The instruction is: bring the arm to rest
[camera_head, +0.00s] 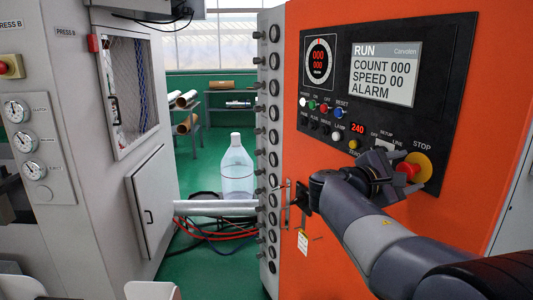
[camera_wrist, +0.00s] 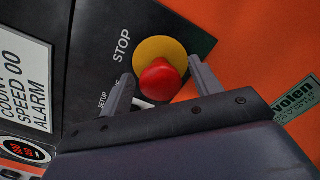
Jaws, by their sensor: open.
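My gripper (camera_head: 403,168) is raised in front of the control panel on the orange machine, at the red stop button (camera_head: 408,170) on its yellow base (camera_head: 424,163). In the wrist view the gripper (camera_wrist: 160,82) has its two fingers apart, one on each side of the red stop button (camera_wrist: 160,80), with nothing held between them. The yellow base (camera_wrist: 153,50) and the word STOP show beyond the button. I cannot tell whether a finger touches the button. My arm reaches up from the lower right.
The orange machine (camera_head: 330,200) fills the right side. Its display (camera_head: 385,72) reads RUN, COUNT 000, SPEED 00, ALARM. A grey cabinet (camera_head: 70,210) stands at left. Between them are a clear bottle (camera_head: 237,170), red hoses (camera_head: 215,234) and green floor.

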